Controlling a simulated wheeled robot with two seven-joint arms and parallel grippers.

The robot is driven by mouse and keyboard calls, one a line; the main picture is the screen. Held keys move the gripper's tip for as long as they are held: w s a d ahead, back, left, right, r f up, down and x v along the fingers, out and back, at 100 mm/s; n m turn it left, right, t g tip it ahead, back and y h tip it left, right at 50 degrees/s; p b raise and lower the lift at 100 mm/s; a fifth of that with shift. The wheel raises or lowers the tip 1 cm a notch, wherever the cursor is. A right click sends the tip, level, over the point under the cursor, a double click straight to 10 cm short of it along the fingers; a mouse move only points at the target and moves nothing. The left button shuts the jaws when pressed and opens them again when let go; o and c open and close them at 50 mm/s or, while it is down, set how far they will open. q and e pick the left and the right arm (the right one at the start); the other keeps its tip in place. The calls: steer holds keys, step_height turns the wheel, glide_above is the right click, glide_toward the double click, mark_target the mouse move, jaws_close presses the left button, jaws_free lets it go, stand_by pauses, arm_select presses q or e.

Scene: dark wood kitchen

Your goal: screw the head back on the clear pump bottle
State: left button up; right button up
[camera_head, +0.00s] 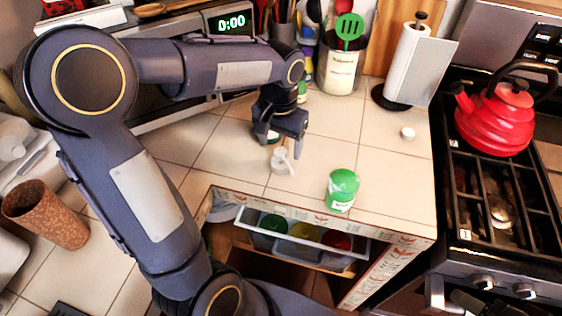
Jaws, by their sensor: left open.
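My left gripper (281,147) points down over the tiled counter, with its fingers apart. A small whitish piece (281,160) that looks like the pump head is just below and between the fingertips. It is too small to tell whether the fingers touch it. The clear pump bottle cannot be made out with certainty; my gripper hides part of the counter there. A small white round cap-like thing (407,132) lies apart at the right of the counter. My right gripper is not in view.
A green jar (342,188) stands near the counter's front edge, above an open drawer (300,236). A paper towel holder (410,62) and utensil crock (338,72) stand at the back. A red kettle (494,118) is on the stove at right. The counter's right middle is mostly clear.

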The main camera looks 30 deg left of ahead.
mark_target(281, 150)
arm_select(q)
step_height(281, 150, down, 5)
steer(key=shift+w+d+f, duration=0.1)
stand_by(0.5)
steer(key=c, duration=1.1)
steer(key=shift+o, duration=0.2)
